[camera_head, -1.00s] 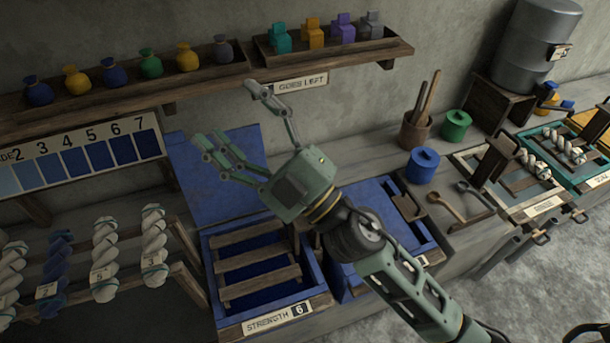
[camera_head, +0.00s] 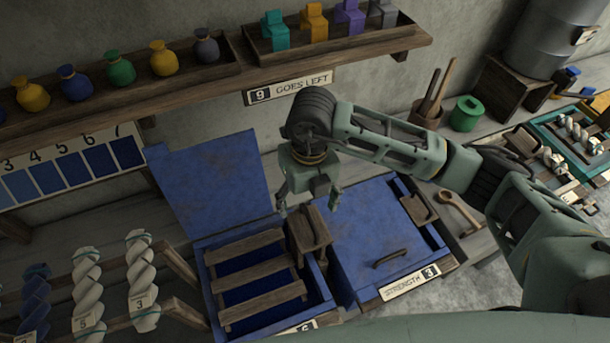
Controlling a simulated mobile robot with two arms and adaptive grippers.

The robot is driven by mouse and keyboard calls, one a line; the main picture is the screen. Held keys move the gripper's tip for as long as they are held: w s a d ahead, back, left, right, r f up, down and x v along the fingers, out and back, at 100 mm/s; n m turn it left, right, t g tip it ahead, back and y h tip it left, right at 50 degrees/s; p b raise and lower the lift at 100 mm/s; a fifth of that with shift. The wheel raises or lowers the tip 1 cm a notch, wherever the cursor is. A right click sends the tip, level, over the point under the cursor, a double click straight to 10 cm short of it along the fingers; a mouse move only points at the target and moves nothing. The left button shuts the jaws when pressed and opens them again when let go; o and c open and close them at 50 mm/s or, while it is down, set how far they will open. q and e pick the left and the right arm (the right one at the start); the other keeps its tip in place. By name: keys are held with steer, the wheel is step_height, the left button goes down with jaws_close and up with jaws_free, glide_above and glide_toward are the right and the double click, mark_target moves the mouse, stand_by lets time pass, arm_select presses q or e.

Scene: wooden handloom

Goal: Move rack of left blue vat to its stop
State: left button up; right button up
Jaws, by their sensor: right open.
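The left blue vat (camera_head: 208,283) stands open, its blue lid (camera_head: 210,185) tilted up behind it. Its rack, wooden slats (camera_head: 250,268), lies across the vat over dark blue liquid. A wooden block (camera_head: 311,230) stands at the vat's right side, beside the slats; I cannot tell how it joins the rack. My right gripper (camera_head: 308,198) points down with its fingers apart, just above and around the top of this block. I cannot tell whether the fingers touch it. My left gripper is not in view.
A closed blue vat (camera_head: 370,230) with a handle and a "STRENGTH 3" label (camera_head: 409,284) adjoins on the right. Twisted skeins (camera_head: 140,275) hang at the left. A shelf of bottles (camera_head: 225,82) runs along the wall behind. A wooden spoon (camera_head: 458,210) lies farther right.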

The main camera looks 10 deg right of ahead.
mark_target(310, 217)
steer(key=shift+w+d+h, duration=0.3)
steer(key=shift+d, duration=0.2)
steer(key=shift+s+f, duration=0.1)
steer(key=shift+s, duration=0.05)
steer(key=f+b, duration=0.1)
steer(key=s+f+b, duration=0.1)
steer(key=shift+f, duration=0.35)
steer(key=f, duration=0.1)
steer(key=f+b, duration=0.1)
steer(key=f, duration=0.1)
steer(key=f+b, duration=0.1)
steer(key=f, duration=0.1)
steer(key=shift+w, duration=0.3)
steer(key=shift+f+b, duration=0.4)
steer(key=shift+b, duration=0.25)
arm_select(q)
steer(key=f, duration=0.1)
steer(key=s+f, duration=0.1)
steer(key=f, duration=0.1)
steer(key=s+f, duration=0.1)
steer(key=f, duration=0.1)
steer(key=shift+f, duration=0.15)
arm_select(e)
steer(key=shift+c, duration=0.4)
